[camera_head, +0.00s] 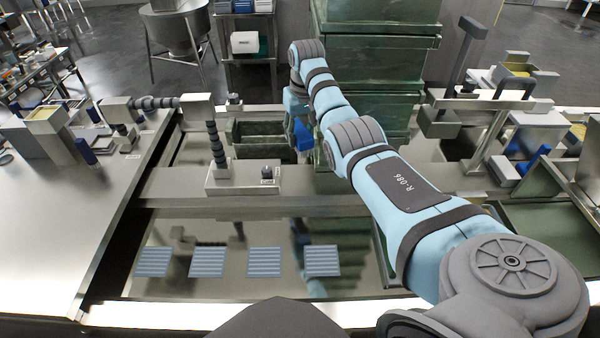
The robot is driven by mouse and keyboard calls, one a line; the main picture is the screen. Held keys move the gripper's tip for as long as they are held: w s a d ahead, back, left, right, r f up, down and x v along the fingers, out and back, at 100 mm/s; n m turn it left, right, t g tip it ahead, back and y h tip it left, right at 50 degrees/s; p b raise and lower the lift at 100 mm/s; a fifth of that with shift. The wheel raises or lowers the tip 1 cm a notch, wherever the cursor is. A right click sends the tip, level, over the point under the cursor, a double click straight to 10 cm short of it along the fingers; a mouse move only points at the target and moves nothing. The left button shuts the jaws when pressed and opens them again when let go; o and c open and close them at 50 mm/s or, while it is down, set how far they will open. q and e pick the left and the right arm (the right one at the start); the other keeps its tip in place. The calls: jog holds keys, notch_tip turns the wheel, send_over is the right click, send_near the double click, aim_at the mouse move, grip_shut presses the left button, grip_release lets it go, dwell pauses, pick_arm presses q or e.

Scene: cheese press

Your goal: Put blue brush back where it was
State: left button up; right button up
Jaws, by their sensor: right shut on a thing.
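My right arm reaches in from the lower right to the middle of the bench. Its gripper (299,118) points down beside the stack of green crates and is partly hidden by the arm's wrist. It is shut on a blue thing, which looks like the blue brush (304,138), held near the dark green open bin. The brush's full shape and its contact with the fingers are too small to make out. I cannot tell whether the brush touches anything below. My left gripper is not in view.
Tall green crates (375,60) stand close behind the right gripper. A dark green bin (262,135) lies just left of it. A metal post with a dark ribbed grip (216,145) stands farther left. Several blue ribbed squares (264,262) lie in front. The left steel table (50,225) has free room.

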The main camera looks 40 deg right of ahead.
jog(key=f, duration=0.3)
jog(key=f+b, duration=0.1)
jog(key=f, duration=0.2)
jog(key=f+b, duration=0.1)
jog(key=f, duration=0.1)
jog(key=shift+w+f, duration=0.3)
jog(key=shift+f, duration=0.1)
jog(key=shift+f+b, duration=0.35)
notch_tip(320, 180, down, 4)
jog(key=shift+s+b, duration=0.1)
jog(key=shift+b, duration=0.85)
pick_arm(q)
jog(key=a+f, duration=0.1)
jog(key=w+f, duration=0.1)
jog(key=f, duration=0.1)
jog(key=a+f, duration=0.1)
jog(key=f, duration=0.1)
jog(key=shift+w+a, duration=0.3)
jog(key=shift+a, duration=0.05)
pick_arm(e)
jog(key=o, duration=1.2)
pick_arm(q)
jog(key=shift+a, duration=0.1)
pick_arm(e)
jog(key=shift+r, duration=0.1)
